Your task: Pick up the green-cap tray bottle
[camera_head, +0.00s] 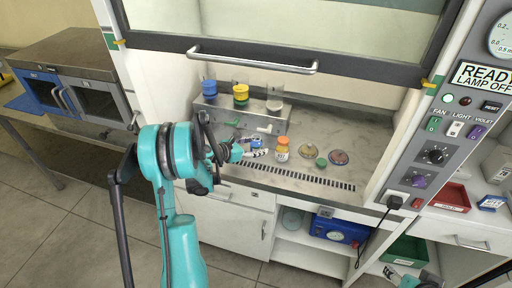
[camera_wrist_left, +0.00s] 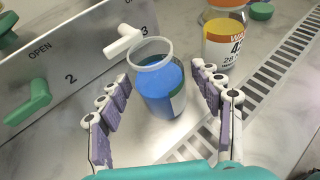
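My left gripper (camera_head: 250,152) is inside the hood, low over the worktop. In the left wrist view its fingers (camera_wrist_left: 160,95) are open on both sides of an uncapped clear jar with blue contents (camera_wrist_left: 160,85), with small gaps visible. The jar also shows in the head view (camera_head: 257,142). A green cap (camera_head: 321,162) lies on the worktop to the right; it shows at the wrist view's top edge (camera_wrist_left: 261,11). I see no bottle wearing a green cap. My right gripper (camera_head: 392,273) is partly visible at the lower right; its opening is unclear.
An orange-capped labelled bottle (camera_head: 282,149) stands just right of the jar. Two round dishes (camera_head: 308,150) (camera_head: 338,158) lie farther right. A metal stand (camera_head: 225,115) with numbered valve handles and several vessels on top is behind the jar. The raised sash (camera_head: 250,59) is above.

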